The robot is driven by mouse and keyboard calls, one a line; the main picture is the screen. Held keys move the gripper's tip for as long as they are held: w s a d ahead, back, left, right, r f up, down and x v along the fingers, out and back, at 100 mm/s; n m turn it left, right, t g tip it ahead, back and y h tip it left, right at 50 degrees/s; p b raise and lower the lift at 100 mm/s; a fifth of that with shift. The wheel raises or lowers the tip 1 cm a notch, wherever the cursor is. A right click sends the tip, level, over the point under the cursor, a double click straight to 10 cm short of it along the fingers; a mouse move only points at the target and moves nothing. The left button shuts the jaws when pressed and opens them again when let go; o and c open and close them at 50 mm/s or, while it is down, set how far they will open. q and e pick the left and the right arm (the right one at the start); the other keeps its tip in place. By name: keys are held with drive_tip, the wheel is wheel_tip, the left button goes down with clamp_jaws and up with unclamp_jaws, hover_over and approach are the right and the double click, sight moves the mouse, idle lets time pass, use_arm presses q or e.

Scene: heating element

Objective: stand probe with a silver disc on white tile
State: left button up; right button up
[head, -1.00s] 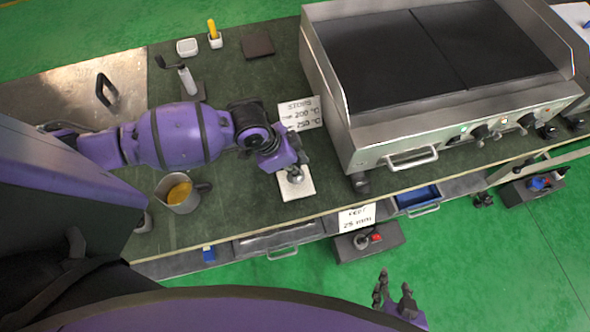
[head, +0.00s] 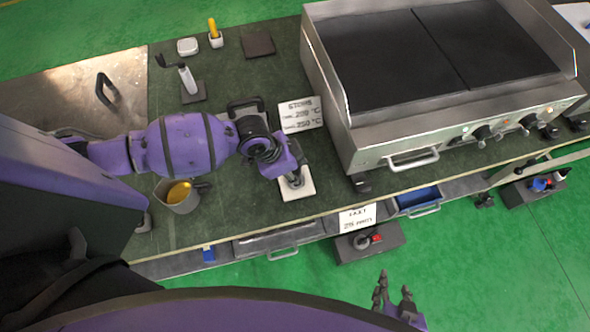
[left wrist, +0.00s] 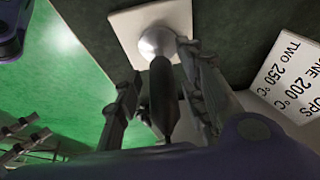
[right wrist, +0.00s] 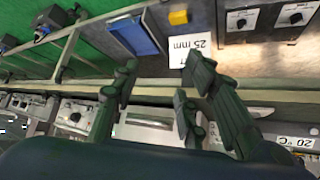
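The probe, with a dark handle (left wrist: 163,95) and a silver disc (left wrist: 157,42), stands disc-down on the white tile (left wrist: 122,28) in the left wrist view. The tile (head: 301,192) lies near the front edge of the bench in the head view, where my gripper partly hides the probe. My left gripper (head: 293,179) is over the tile. In the left wrist view its fingers (left wrist: 162,68) are on both sides of the handle, with gaps showing, so it looks open. My right gripper (right wrist: 158,80) is open and empty, low in front of the bench (head: 393,290).
A steel griddle (head: 440,125) stands to the right of the tile. A sign (head: 300,114) about stops is behind it. A metal mug (head: 178,200) with yellow contents is to the left. A dark stand (head: 192,92) and white containers (head: 187,46) are further back.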

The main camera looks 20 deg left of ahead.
use_arm(q)
drive_tip(key=shift+r, duration=0.1)
drive_tip(key=p+v, duration=0.1)
drive_tip(key=v, duration=1.1)
drive_tip(key=s+d+f+n+t+h, duration=0.2)
drive_tip(key=s+d+f+n+t, duration=0.25)
drive_tip(key=d+f, duration=0.2)
drive_tip(key=s+a+f+n+y, duration=0.1)
drive_tip(key=s, duration=0.1)
drive_tip(key=s+a+f+n+t+y, duration=0.1)
drive_tip(key=s+a+f+n, duration=0.1)
drive_tip(key=s+a+f+n+y, duration=0.1)
drive_tip(key=s+a, duration=0.1)
drive_tip(key=s, duration=0.1)
drive_tip(key=shift+s+f+n+t, duration=0.1)
drive_tip(key=shift+f+n+t, duration=0.15)
drive_tip(key=shift+f, duration=0.05)
drive_tip(key=s+a+f+n+y, duration=0.1)
drive_tip(key=s+a+f+y, duration=0.1)
drive_tip(key=s+a, duration=0.3)
drive_tip(key=shift+s+a+n+y, duration=0.15)
drive_tip(key=shift+s+n+y, duration=0.2)
drive_tip(key=shift+s, duration=0.75)
